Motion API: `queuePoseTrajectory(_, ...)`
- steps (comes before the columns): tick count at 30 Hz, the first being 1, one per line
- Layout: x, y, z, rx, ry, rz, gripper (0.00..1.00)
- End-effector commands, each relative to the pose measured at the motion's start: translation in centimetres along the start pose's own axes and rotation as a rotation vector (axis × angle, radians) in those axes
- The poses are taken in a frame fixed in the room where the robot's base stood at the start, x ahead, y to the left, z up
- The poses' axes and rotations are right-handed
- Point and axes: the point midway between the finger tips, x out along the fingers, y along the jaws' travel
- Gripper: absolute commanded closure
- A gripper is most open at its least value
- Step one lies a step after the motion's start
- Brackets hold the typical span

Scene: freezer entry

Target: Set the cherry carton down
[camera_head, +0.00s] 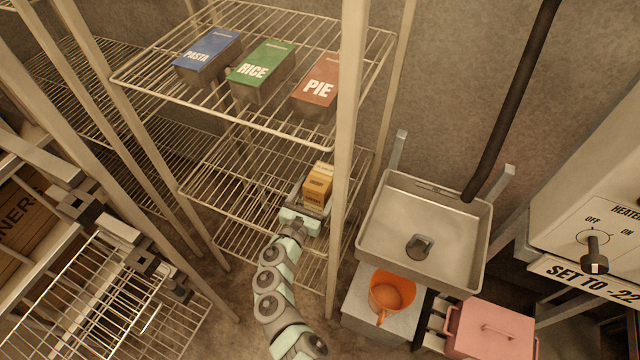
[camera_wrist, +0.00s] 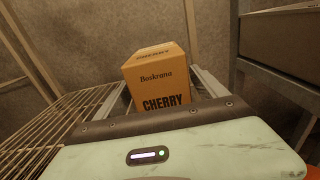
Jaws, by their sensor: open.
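The cherry carton (camera_head: 318,186) is a small orange-tan box. It sits upright on the middle wire shelf (camera_head: 215,180), near the right post of the rack. In the wrist view the carton (camera_wrist: 160,82) shows its "CHERRY" label facing me. My gripper (camera_head: 315,196) is open, with its fingers reaching along both sides of the carton. In the wrist view a finger shows on each side of the carton, and my gripper's body hides the carton's lower edge.
Above, the upper wire shelf (camera_head: 150,84) holds the pasta (camera_head: 207,56), rice (camera_head: 262,70) and pie (camera_head: 316,84) boxes. A rack post (camera_head: 347,150) stands close to the carton's right. Further right are a metal basin (camera_head: 400,225), an orange pot (camera_head: 392,291) and a pink box (camera_head: 490,330).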

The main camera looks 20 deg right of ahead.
Motion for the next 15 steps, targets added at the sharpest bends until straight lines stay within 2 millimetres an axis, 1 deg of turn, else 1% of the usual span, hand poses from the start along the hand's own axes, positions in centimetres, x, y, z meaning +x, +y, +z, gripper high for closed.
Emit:
queuePoseTrajectory(3,-2.6,0.0,0.3,-0.001,0.001,0.003,0.18)
queuePoseTrajectory(9,-6.9,0.1,0.1,0.001,0.003,0.004,0.18)
queuePoseTrajectory(12,-8.4,-0.1,0.1,-0.002,0.002,0.0,0.18)
queuePoseTrajectory(15,-9.5,0.0,0.0,-0.002,0.002,0.0,0.18)
